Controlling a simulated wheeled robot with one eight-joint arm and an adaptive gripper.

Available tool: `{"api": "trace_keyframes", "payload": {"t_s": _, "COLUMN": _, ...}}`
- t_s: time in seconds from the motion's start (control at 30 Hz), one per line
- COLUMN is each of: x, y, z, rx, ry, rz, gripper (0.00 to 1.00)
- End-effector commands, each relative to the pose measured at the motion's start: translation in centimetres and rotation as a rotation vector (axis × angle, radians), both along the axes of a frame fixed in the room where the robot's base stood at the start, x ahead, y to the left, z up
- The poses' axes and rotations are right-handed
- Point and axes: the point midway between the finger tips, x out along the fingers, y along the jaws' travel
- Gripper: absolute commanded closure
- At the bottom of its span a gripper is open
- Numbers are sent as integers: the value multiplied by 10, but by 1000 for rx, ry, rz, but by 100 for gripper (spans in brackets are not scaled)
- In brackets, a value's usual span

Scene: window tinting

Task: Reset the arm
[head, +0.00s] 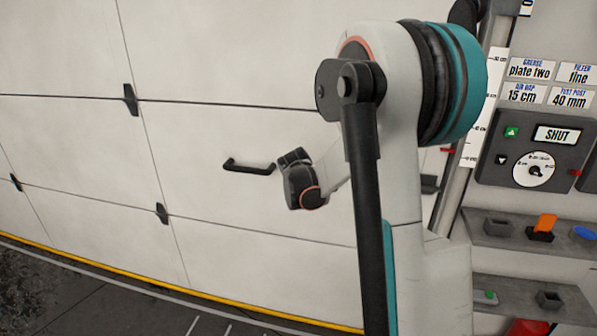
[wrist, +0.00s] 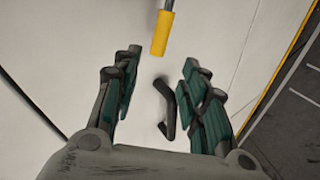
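My gripper (wrist: 159,62) is open in the wrist view, its two dark, green-padded fingers spread apart with nothing held between them. A black door handle (wrist: 166,108) shows beyond the gap between the fingers; they do not close on it. In the head view the same handle (head: 249,167) sits on the white panelled door. The dark wrist end of my arm (head: 303,184) is just right of the handle there, bent in front of the door; the fingers cannot be made out in that view. My upper arm fills the middle right.
The white sectional door (head: 80,140) has a yellow bottom edge (head: 130,272). At right are a control panel (head: 535,155) reading SHUT and shelves (head: 520,232) with small items. A yellow-tipped rod (wrist: 161,33) lies ahead of the fingers. Floor (head: 105,305) at lower left is clear.

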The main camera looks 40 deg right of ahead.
Motion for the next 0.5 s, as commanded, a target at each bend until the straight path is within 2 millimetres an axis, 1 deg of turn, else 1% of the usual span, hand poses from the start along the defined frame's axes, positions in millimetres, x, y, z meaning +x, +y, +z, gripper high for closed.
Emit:
{"api": "trace_keyframes", "payload": {"t_s": 0.1, "x": -7, "y": 5, "z": 5, "rx": 0, "ry": 0, "rz": 0, "gripper": 60}}
{"api": "trace_keyframes", "payload": {"t_s": 0.2, "x": -10, "y": 7, "z": 7, "rx": 0, "ry": 1, "rz": -1, "gripper": 60}}
{"api": "trace_keyframes", "payload": {"t_s": 0.5, "x": -11, "y": 8, "z": 8, "rx": 0, "ry": 1, "rz": -1, "gripper": 60}}
